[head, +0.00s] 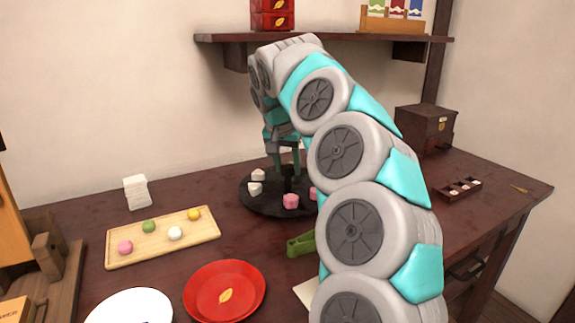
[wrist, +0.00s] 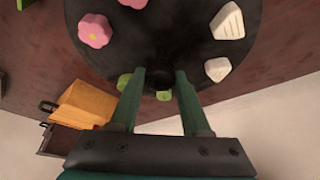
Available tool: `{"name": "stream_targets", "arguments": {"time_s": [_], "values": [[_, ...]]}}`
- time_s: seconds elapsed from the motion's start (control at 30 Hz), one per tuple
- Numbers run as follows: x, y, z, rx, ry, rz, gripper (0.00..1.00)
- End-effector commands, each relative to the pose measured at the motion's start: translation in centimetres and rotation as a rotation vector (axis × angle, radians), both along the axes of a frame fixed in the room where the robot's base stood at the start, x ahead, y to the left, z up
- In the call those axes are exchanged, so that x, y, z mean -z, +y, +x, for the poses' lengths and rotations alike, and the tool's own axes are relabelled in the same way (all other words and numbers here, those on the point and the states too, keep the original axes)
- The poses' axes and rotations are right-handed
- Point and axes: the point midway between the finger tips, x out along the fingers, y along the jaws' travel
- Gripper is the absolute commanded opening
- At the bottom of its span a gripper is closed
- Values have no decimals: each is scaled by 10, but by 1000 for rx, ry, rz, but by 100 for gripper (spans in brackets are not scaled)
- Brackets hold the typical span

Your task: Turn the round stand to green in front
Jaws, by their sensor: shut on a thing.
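The round black stand (head: 267,205) is on the table below my gripper; it also fills the top of the wrist view (wrist: 168,32). Pink flower-shaped sweets (head: 291,201) are at its front and right front, and white sweets (head: 255,188) at its left. Green sweets (wrist: 163,95) show in the wrist view on the wall side, partly behind my fingers; the head view hides them.
A wooden board (head: 190,238) with small sweets, a red plate (head: 205,300) and a white plate (head: 115,308) are at the front left. A green object (head: 300,244) lies in front of the stand. A shelf (head: 330,38) hangs above; a dark box (head: 425,128) stands right.

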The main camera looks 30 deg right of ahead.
Motion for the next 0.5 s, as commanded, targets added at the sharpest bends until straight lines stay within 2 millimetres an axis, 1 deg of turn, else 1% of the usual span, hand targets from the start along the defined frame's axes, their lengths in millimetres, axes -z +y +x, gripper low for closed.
{"name": "stream_targets", "arguments": {"time_s": [0.03,0.07,0.1,0.5], "values": [[0,0,0,0,0,0,4],[0,0,0,0,0,0,0],[0,0,0,0,0,0,0],[0,0,0,0,0,0,0]]}}
